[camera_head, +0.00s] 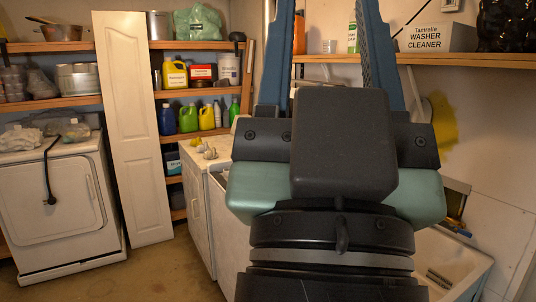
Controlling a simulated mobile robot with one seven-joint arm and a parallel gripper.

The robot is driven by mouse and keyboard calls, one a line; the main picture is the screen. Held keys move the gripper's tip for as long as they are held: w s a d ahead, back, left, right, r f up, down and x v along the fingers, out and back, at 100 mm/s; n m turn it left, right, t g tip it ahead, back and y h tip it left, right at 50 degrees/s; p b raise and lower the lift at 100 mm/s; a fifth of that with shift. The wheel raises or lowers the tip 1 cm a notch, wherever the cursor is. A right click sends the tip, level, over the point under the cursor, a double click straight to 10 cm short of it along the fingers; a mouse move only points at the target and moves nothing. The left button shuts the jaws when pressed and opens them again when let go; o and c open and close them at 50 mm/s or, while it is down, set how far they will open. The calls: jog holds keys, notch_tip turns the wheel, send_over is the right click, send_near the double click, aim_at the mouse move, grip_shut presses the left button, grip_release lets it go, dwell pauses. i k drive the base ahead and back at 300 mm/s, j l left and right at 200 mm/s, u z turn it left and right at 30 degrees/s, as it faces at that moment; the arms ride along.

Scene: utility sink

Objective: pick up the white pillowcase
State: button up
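My gripper (326,12) fills the centre-right of the head view, seen from behind and pointing up. A crumpled whitish thing (20,139) lies on top of the white dryer-like machine (45,185) at the far left. It may be the white pillowcase, but I cannot tell for sure. My gripper is far to the right of it. Part of the sink area is hidden behind my gripper and wrist.
A white door panel (134,130) leans against shelves holding yellow, green and blue bottles. A white cabinet (196,200) stands right of it. A white sink (462,262) shows at lower right. A wooden shelf (480,61) with a washer cleaner box (436,37) is above. Bare floor lies lower left.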

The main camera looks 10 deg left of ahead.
aim_at(202, 149)
jog(key=i+j+u, duration=0.35)
jog(key=i, duration=0.2)
jog(key=i+u, duration=0.3)
jog(key=i, duration=0.25)
jog(key=i+u, duration=0.15)
jog(key=i, duration=1.4)
jog(key=i+j, duration=0.1)
jog(key=i, duration=1.5)
jog(key=i+z, duration=0.25)
jog(key=i, duration=0.2)
jog(key=i+j+z, duration=0.2)
jog(key=i, duration=0.2)
jog(key=i+j+z, duration=0.25)
jog(key=i, duration=0.15)
